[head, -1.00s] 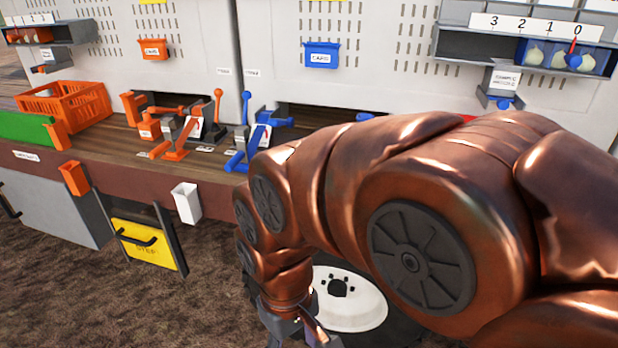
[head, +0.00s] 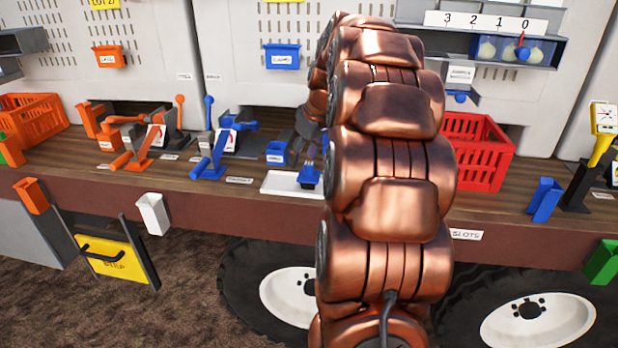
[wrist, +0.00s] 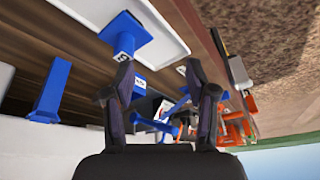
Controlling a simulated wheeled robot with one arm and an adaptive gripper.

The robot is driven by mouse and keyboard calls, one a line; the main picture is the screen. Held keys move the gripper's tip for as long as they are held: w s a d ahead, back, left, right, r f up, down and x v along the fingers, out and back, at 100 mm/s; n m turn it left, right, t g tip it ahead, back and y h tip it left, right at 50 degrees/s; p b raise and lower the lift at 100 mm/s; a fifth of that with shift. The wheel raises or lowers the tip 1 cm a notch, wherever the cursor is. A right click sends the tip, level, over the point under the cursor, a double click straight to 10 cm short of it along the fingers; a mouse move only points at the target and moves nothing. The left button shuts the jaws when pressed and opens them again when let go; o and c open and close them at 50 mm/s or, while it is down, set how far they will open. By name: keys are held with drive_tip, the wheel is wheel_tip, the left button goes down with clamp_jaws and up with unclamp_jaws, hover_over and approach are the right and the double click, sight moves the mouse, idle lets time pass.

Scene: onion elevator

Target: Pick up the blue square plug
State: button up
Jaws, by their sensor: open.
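A blue plug-like piece (head: 309,175) stands at the right end of a white tray (head: 278,184) on the bench, partly beside my arm. In the wrist view a blue piece (wrist: 125,37) with a small white label on its end stands on the white tray (wrist: 168,32), above and left of my fingertips. My gripper (wrist: 159,78) is open, with nothing between its fingers. In the head view my gripper (head: 308,125) hangs above the bench behind the tray, partly hidden by my arm, apart from the blue piece. The square shape cannot be made out.
A small blue bin (head: 277,152) sits behind the tray. Blue levers (head: 216,155) and orange levers (head: 140,150) stand to the left. A red crate (head: 478,150) lies to the right. Another blue upright piece (wrist: 52,90) is left of my gripper in the wrist view.

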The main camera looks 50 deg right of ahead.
sight(310, 164)
drive_tip(key=d, duration=0.4)
drive_tip(key=shift+d+r, duration=0.15)
drive_tip(key=shift+d, duration=0.05)
drive_tip(key=shift+d+p+x, duration=0.15)
drive_tip(key=shift+p+x, duration=0.7)
drive_tip(key=shift+x, duration=1)
drive_tip(key=shift+d+p+x, duration=0.1)
drive_tip(key=shift+p+x, duration=0.7)
drive_tip(key=shift+x, duration=1.1)
clamp_jaws()
